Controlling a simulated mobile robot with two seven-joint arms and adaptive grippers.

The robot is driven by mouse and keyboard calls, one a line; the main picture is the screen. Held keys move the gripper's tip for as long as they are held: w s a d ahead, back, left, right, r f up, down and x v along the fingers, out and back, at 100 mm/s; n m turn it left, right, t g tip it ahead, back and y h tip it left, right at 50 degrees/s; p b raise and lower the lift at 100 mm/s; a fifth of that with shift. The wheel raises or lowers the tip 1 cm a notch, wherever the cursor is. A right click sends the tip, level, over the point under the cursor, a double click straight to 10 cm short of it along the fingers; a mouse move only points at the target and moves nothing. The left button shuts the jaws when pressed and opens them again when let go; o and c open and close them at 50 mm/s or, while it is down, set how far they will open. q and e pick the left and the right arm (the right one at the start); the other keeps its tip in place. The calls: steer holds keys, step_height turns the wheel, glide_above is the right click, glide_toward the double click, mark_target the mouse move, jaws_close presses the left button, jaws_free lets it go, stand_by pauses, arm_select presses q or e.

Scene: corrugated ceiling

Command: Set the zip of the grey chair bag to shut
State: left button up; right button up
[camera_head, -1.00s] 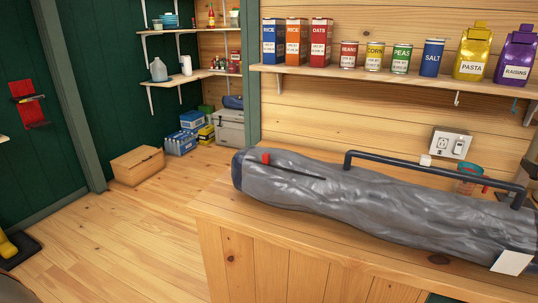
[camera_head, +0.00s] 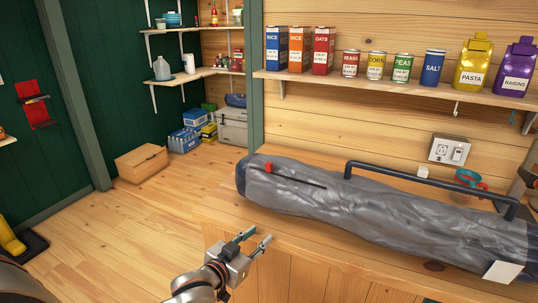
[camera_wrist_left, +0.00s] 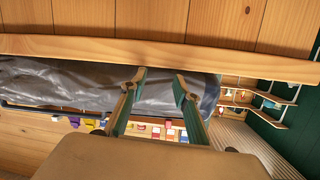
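The grey chair bag (camera_head: 375,215) lies lengthwise on the wooden counter, its dark end to the left. A red zip pull (camera_head: 268,167) sits near that left end. A dark narrow line (camera_head: 300,180) runs from near the pull to the right along the top of the bag. My left gripper (camera_head: 259,235) is open and empty, in front of the bag's left end and apart from it. In the left wrist view the open fingers (camera_wrist_left: 158,84) show before the bag (camera_wrist_left: 90,85), with the counter edge across the picture. The zip pull is not clear there. My right gripper is not in view.
A dark carry handle (camera_head: 430,182) arches along the bag's back side. A white tag (camera_head: 502,271) hangs at its right end. A shelf (camera_head: 390,80) with boxes and cans runs above. The counter's front edge (camera_head: 300,245) lies beside my left gripper. Open floor (camera_head: 120,230) is at left.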

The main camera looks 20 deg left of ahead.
mark_target(268, 164)
arm_select(q)
steer(key=w+a+r+n+t, duration=0.1)
steer(key=w+r, duration=0.1)
steer(key=r, duration=0.4)
steer(key=w+a+r+t+p, duration=0.1)
steer(key=w+r, duration=0.2)
steer(key=r, duration=0.2)
steer(key=w+a+r+n+t, duration=0.1)
steer(key=w+r, duration=0.1)
steer(key=r, duration=0.4)
steer(key=w, duration=0.5)
steer(key=w+p, duration=0.1)
steer(key=w, duration=0.1)
steer(key=shift+w+f, duration=0.25)
steer(key=shift+f, duration=0.1)
steer(key=shift+d, duration=0.1)
jaws_close()
